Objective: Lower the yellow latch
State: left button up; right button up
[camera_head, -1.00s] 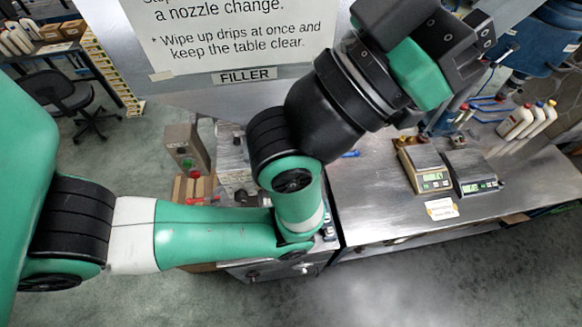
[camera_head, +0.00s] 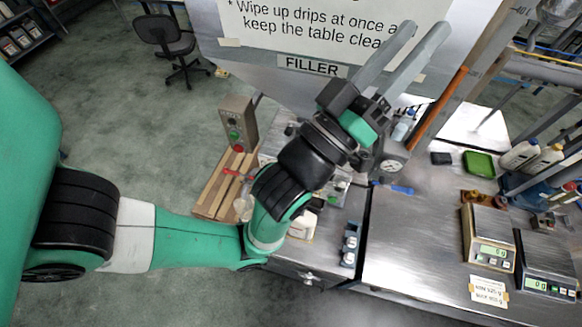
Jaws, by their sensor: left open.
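My left gripper (camera_head: 426,27) is open and empty, with its two long grey fingers apart and pointing up and right. It is in front of the filler hopper (camera_head: 270,78), beside the lower edge of its white sign. No yellow latch can be made out clearly; my arm and gripper hide part of the filler. A long orange strip (camera_head: 440,107) runs along a grey metal post right of the gripper, apart from the fingers in the picture. I cannot tell whether it belongs to a latch. My right gripper is not in view.
A grey control box (camera_head: 238,122) with buttons stands left of the filler. Two scales (camera_head: 488,235) stand on the steel table (camera_head: 410,250) at right. Several bottles (camera_head: 535,158) and a green tray (camera_head: 479,164) are farther back. The table's front middle is clear.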

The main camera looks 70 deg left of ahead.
pick_arm(q)
jog(key=s+a+f+g+y+b, duration=0.1)
jog(key=s+a+f+g+b, duration=0.15)
jog(key=f, duration=0.85)
jog(key=s+a+f+g+y+b, duration=0.1)
jog(key=s+a+f+g+b, duration=0.15)
jog(key=f, duration=0.85)
jog(key=s+f+m+g+b, duration=0.1)
jog(key=s+f+b, duration=0.1)
jog(key=s+f, duration=0.35)
jog(key=s+a+f+m+g+h+b, duration=0.1)
jog(key=s+f+b, duration=0.2)
jog(key=f, duration=0.6)
jog(key=s+f+m+g+b, duration=0.1)
jog(key=s+f+b, duration=0.1)
jog(key=s+f, duration=0.35)
jog(key=p+x, duration=0.2)
jog(key=x, duration=0.2)
jog(key=f+p+x, duration=0.1)
jog(key=p+x, duration=0.1)
jog(key=x, duration=0.2)
jog(key=p+x, duration=0.2)
jog(key=x, duration=0.2)
jog(key=shift+w+d+f+p, duration=0.15)
jog(key=shift+w+f+p, duration=0.2)
jog(key=shift+w, duration=0.2)
jog(key=shift+w+a+f, duration=0.1)
jog(key=shift+w+a, duration=0.15)
grip_shut()
